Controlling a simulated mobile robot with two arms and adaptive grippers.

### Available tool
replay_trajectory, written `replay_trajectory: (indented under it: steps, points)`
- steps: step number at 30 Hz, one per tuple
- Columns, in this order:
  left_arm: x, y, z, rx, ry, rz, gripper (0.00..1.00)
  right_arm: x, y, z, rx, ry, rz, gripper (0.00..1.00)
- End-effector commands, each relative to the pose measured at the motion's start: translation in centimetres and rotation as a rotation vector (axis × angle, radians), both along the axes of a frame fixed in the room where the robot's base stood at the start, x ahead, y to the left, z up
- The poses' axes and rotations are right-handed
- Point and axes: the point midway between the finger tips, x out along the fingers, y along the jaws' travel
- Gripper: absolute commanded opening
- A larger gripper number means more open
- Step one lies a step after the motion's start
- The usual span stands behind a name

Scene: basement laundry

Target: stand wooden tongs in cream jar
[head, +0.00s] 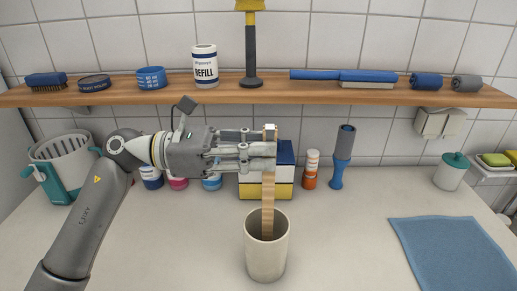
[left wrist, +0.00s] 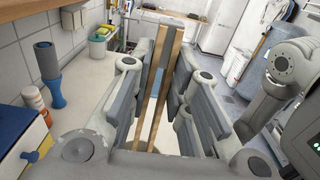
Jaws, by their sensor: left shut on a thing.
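The wooden tongs (head: 268,205) hang upright in the head view, and their two long wooden arms also show in the left wrist view (left wrist: 161,85). My left gripper (head: 270,148) comes in from the left and is shut on their upper part. The cream jar (head: 266,262) stands upright on the counter below the gripper. The lower end of the tongs shows within the jar's mouth, below the back rim; how deep it reaches is hard to tell. My right gripper is not in view.
A blue, white and yellow box (head: 283,181) stands behind the tongs. An orange-and-white bottle (head: 311,168) and a blue grey-topped tool (head: 343,157) stand to its right. A blue cloth (head: 455,255) lies at right. A wooden shelf (head: 220,93) runs above the gripper. The counter around the jar is clear.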

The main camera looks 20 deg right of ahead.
Motion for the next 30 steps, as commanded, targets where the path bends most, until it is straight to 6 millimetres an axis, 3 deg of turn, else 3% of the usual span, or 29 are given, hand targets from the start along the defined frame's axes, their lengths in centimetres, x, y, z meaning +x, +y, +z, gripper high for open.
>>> replay_trajectory:
  steps: [2, 3, 8, 20, 23, 30]
  points:
    - [0.0, 0.0, 0.1, 0.000, 0.000, 0.000, 0.00, 0.0, 0.0, 0.0, 0.000, 0.000, 0.000, 0.49]
    - [0.0, 0.0, 0.1, 0.000, 0.000, 0.000, 0.22, 0.0, 0.0, 0.0, 0.000, 0.000, 0.000, 0.49]
    - [0.0, 0.0, 0.1, 0.000, 0.000, 0.000, 0.43, 0.0, 0.0, 0.0, 0.000, 0.000, -0.001, 0.49]
    - [0.2, 0.5, 0.0, 0.001, 0.001, 0.001, 0.43, 0.0, 0.2, 0.0, 0.002, 0.000, -0.002, 0.49]
    - [0.6, 1.7, 0.0, 0.002, 0.002, 0.003, 0.43, 0.0, 0.2, 0.0, 0.002, 0.000, -0.002, 0.49]
    - [2.0, 6.7, 0.0, 0.002, 0.003, 0.005, 0.43, 0.0, 0.2, 0.0, 0.002, -0.001, -0.002, 0.49]
